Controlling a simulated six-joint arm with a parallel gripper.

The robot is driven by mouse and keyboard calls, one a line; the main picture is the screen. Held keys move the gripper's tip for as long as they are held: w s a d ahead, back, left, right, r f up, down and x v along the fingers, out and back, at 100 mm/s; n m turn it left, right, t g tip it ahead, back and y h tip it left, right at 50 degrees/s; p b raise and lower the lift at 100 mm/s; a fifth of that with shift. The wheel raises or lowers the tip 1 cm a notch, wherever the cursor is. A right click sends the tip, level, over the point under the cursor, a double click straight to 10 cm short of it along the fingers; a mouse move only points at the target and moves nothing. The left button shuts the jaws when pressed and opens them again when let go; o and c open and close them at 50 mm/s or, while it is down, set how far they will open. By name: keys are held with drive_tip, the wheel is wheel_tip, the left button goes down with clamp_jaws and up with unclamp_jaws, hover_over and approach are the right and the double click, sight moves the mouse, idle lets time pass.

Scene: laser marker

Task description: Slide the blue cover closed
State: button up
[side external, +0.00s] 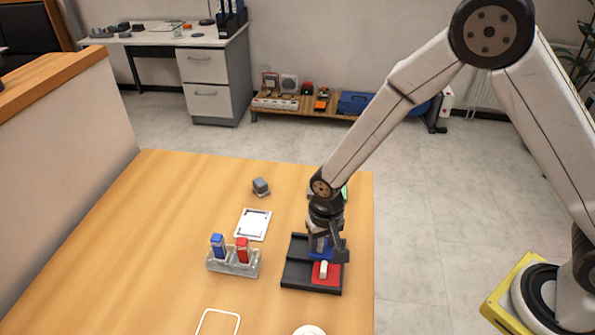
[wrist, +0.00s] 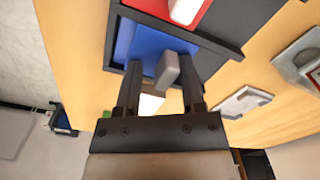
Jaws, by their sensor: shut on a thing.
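The blue cover (side external: 321,253) is a flat panel in a dark tray-like frame (side external: 297,275) at the table's right side. It also shows in the wrist view (wrist: 143,42), with a grey handle (wrist: 167,70) standing on it. My gripper (side external: 325,243) reaches down over the blue cover. In the wrist view my gripper's fingers (wrist: 160,78) are on either side of the grey handle and shut on it. A red panel (side external: 332,280) with a white handle (side external: 323,269) lies in the same frame, in front of the blue cover. My gripper partly hides the blue cover in the side view.
A clear holder (side external: 233,265) with a blue and a red block stands left of the frame. A white plate (side external: 252,224) and a small grey object (side external: 261,186) lie behind it. A white outline (side external: 217,322) and a round white object (side external: 309,330) are near the front.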

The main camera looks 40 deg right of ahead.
sight(329, 249)
drive_tip(key=shift+s+d+f, duration=0.2)
drive_tip(key=shift+s, duration=0.25)
drive_tip(key=shift+s+d+f, duration=0.15)
drive_tip(key=shift+s+d, duration=0.05)
drive_tip(key=shift+s, duration=0.2)
drive_tip(key=o, duration=0.8)
drive_tip(key=shift+r, duration=0.15)
drive_tip(key=shift+w+r, duration=0.2)
drive_tip(key=shift+r, duration=3.3)
drive_tip(key=s+d+r+n+t, duration=0.1)
drive_tip(key=s+d+r, duration=0.2)
drive_tip(key=d, duration=0.3)
drive_tip(key=s+d+r+n+t, duration=0.1)
drive_tip(key=s+d+r+n, duration=0.1)
drive_tip(key=s+d, duration=0.3)
drive_tip(key=d+r, duration=0.1)
drive_tip(key=d, duration=0.1)
drive_tip(key=shift+s+d+r, duration=0.15)
drive_tip(key=shift+s+d, duration=0.1)
drive_tip(key=shift+d, duration=0.05)
